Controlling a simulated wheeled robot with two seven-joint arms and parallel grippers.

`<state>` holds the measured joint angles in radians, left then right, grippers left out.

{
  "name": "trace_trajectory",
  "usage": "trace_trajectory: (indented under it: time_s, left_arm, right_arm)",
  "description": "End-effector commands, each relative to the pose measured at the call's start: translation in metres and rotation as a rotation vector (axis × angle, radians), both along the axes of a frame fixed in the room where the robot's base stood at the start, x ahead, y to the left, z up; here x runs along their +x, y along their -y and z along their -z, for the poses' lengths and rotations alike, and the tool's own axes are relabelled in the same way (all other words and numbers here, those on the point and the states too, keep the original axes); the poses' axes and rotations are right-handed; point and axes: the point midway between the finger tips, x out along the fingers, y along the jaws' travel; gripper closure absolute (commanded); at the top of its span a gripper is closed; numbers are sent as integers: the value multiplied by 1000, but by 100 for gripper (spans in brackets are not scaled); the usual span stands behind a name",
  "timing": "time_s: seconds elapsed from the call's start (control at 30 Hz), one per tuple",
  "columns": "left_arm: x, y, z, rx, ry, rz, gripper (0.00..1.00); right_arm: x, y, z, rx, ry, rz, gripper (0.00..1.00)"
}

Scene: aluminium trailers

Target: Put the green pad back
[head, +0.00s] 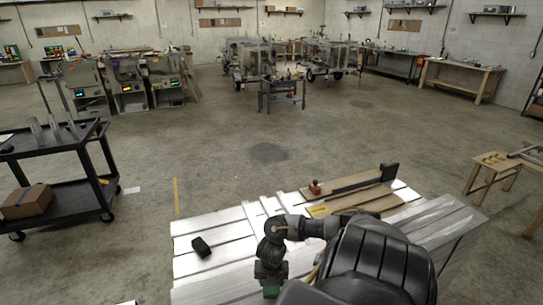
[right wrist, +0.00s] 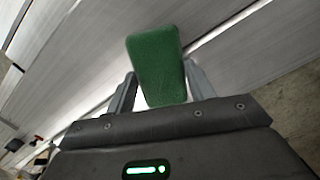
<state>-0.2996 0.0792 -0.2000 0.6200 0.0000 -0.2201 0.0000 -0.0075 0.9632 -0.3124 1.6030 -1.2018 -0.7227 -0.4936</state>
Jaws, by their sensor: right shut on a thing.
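The green pad (right wrist: 157,62) is a rounded block that sticks out between the two fingers of my right gripper (right wrist: 160,88) in the right wrist view. The gripper is shut on it. In the head view the pad (head: 271,291) shows below my right gripper (head: 271,272), over the front part of the slatted metal table (head: 200,270). I cannot tell whether the pad touches the table top. My left gripper is not in view.
A small black block (head: 201,247) lies on the table at the left. A red-topped item (head: 314,187), wooden boards (head: 375,200) and a black bracket (head: 389,171) lie at the far side. A black cart (head: 75,180) stands left. Table surface between block and arm is clear.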

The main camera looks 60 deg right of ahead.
Motion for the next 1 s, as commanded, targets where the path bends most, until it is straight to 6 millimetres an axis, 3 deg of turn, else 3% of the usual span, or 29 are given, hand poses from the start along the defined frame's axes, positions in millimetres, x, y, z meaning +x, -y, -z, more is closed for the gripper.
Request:
trace_trajectory:
  time_s: [0.4,0.43,0.6,0.87,1.0]
  left_arm:
    - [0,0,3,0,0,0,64]
    - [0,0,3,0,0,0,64]
    - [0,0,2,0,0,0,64]
    - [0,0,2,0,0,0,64]
    - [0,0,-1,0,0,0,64]
  right_arm:
    - [0,0,8,-1,0,-1,68]
    - [0,0,8,-1,0,-1,45]
    - [0,0,7,-1,0,-1,24]
    - [0,0,6,-1,0,-1,24]
    - [0,0,-5,-1,2,-2,24]
